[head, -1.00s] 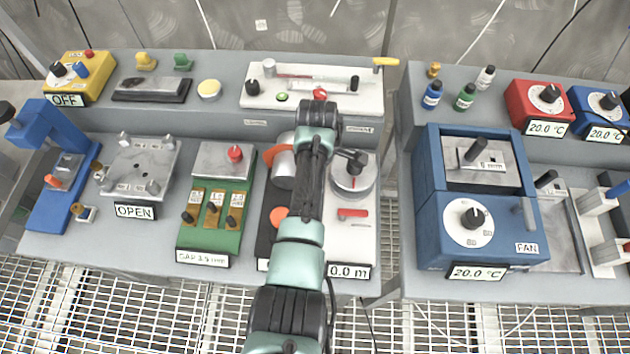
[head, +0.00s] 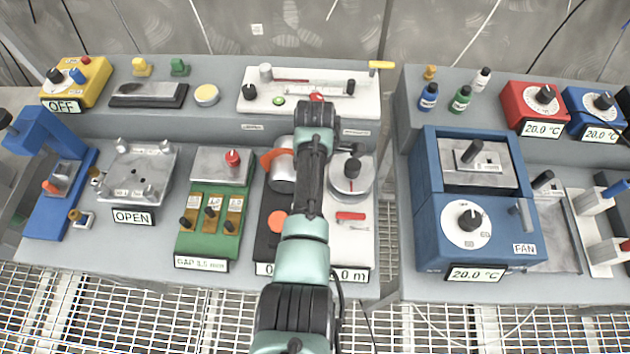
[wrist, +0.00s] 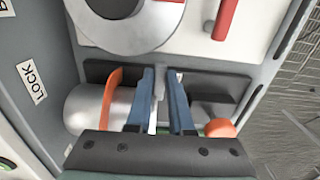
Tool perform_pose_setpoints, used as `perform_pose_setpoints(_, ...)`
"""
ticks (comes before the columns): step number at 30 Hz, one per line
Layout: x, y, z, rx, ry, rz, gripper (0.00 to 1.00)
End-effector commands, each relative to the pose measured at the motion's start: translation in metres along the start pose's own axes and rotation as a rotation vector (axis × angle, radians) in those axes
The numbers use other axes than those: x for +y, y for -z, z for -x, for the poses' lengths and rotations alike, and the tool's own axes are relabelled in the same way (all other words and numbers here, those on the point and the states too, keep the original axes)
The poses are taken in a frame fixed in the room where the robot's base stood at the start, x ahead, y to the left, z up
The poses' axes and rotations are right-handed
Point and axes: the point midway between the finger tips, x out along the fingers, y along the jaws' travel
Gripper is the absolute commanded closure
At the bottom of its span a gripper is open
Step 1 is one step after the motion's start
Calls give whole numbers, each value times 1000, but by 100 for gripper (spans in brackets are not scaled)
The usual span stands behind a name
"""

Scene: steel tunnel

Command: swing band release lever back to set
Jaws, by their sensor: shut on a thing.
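In the wrist view, my gripper (wrist: 162,72) has its two blue fingers closed about a narrow pale grey upright piece (wrist: 159,88), which looks like the band release lever. It stands at the black base (wrist: 222,88), between a silver drum (wrist: 88,108) with an orange band (wrist: 110,95) and an orange knob (wrist: 220,128). In the head view, the drum (head: 283,180) and orange band (head: 270,160) show left of my arm, with the orange knob (head: 278,222) nearer. My arm hides the fingers and the lever there.
A white plate with a silver dial (head: 350,187) and a red bar (head: 350,216) lies just right of my arm. A green block with several small levers (head: 205,240) is to the left. A white slide panel (head: 310,97) stands behind; a blue heater box (head: 430,225) is farther right.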

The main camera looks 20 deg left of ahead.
Motion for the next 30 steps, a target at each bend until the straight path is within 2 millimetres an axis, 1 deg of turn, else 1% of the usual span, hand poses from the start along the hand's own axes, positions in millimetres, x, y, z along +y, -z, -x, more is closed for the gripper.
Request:
perform_pose_setpoints(1,1,1,1,2,-2,4,100)
perform_pose_setpoints(2,1,1,1,2,-2,4,77)
perform_pose_setpoints(6,1,1,1,1,-2,3,51)
perform_pose_setpoints(7,1,1,1,1,-2,3,50)
perform_pose_setpoints(15,0,0,1,0,-1,1,50)
perform_pose_setpoints(19,1,0,10,0,-4,0,50)
perform_pose_setpoints(23,1,0,30,-1,-6,1,50)
perform_pose_setpoints(30,1,0,85,0,-6,1,50)
